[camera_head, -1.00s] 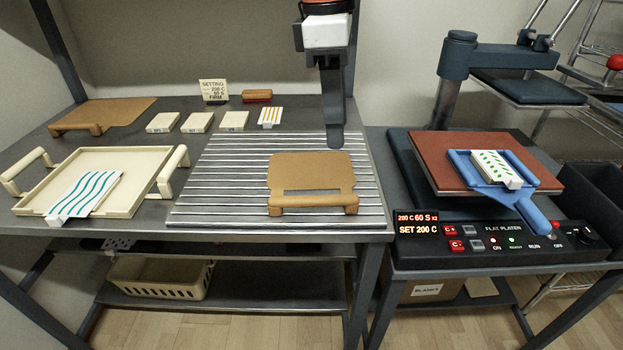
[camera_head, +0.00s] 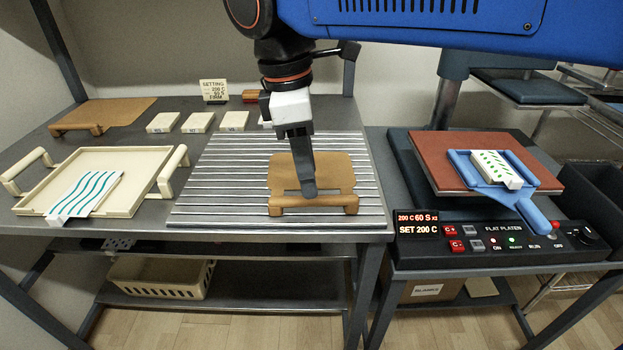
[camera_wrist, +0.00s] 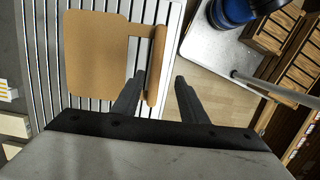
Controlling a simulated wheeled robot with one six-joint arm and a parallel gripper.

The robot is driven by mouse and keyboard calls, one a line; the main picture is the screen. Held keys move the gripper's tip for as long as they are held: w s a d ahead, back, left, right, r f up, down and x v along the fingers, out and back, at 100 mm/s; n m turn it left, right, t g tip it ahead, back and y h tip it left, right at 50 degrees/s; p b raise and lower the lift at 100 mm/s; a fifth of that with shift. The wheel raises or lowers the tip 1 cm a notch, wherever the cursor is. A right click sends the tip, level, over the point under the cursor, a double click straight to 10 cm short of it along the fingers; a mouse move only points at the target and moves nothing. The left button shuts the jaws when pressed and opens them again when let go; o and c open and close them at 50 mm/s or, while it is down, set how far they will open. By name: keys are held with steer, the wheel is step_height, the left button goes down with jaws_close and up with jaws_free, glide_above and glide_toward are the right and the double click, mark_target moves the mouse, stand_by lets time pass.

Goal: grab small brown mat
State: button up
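The small brown mat (camera_head: 337,172) lies flat on the slatted metal rack, its raised handle bar along the front edge with a slot behind it. It also shows in the wrist view (camera_wrist: 92,55), with its handle bar upright in the picture. My gripper (camera_head: 308,190) points down over the mat near the slot and hides part of it. In the wrist view my gripper (camera_wrist: 161,78) is open, with one finger over the slot side and one beyond the handle bar's outer side. I cannot tell whether the fingertips are down at bar height.
The slatted rack (camera_head: 220,190) fills the table's right part. A cream tray (camera_head: 85,165) with a wavy-striped block stands left; a larger brown mat (camera_head: 118,110) lies behind it. The flat press (camera_head: 430,150) with a blue paddle (camera_head: 485,175) stands right.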

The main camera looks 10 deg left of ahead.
steer(key=shift+w+d+f, duration=0.15)
steer(key=shift+w+f, duration=0.05)
steer(key=shift+f, duration=0.95)
steer(key=shift+w+d+f, duration=0.15)
steer(key=shift+d+f, duration=0.05)
steer(key=shift+f, duration=1)
steer(key=shift+w+d+f, duration=0.15)
steer(key=shift+w+f, duration=0.05)
steer(key=shift+f, duration=0.95)
steer(key=shift+c, duration=0.3)
jaws_close()
